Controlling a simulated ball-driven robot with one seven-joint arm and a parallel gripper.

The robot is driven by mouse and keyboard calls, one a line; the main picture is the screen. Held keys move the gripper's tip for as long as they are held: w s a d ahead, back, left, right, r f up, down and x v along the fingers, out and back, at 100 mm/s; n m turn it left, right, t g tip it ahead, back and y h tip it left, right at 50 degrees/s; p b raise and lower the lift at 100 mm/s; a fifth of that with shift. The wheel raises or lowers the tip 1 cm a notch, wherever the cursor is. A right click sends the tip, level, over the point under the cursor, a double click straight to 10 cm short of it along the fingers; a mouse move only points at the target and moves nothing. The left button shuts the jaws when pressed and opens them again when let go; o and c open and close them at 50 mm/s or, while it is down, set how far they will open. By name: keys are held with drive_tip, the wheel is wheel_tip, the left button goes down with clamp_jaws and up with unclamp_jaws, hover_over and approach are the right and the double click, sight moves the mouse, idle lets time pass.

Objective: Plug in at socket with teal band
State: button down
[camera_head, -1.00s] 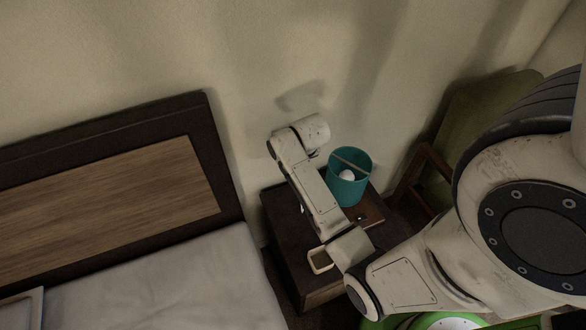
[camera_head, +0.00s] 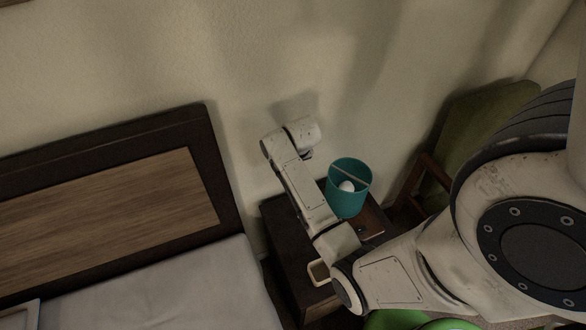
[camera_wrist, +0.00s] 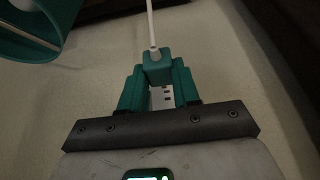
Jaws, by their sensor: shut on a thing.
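In the wrist view, my gripper (camera_wrist: 159,82) has teal fingers shut on a teal plug (camera_wrist: 157,66). A white cord (camera_wrist: 151,24) runs up from the plug. A pale outlet face (camera_wrist: 163,98) with dark slots shows between the fingers, close to the wall. Fingers and plug hide most of it; no teal band can be made out on it. I cannot tell whether the plug touches the outlet. In the head view, my arm reaches over the nightstand toward the wall, and its own links hide the gripper, plug and outlet.
A teal lamp (camera_head: 347,203) stands on the dark nightstand (camera_head: 283,238), close right of my forearm; its shade (camera_wrist: 28,22) fills the wrist view's upper left. A small cream open container (camera_head: 318,272) sits near my arm. A bed headboard (camera_head: 110,220) stands left, a green chair (camera_head: 483,110) right.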

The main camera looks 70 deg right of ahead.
drive_tip(key=shift+w+d, duration=0.7)
drive_tip(key=shift+d, duration=0.1)
drive_tip(key=shift+p, duration=0.6)
idle(1.5)
drive_tip(key=shift+w+d+b, duration=0.5)
drive_tip(key=shift+w+d, duration=0.5)
drive_tip(key=shift+d, duration=0.15)
idle(0.5)
drive_tip(key=c, duration=0.7)
unclamp_jaws()
drive_tip(key=shift+c, duration=0.2)
drive_tip(key=v, duration=1)
drive_tip(key=shift+s+a+r+b, duration=0.15)
drive_tip(key=shift+r+b, duration=0.2)
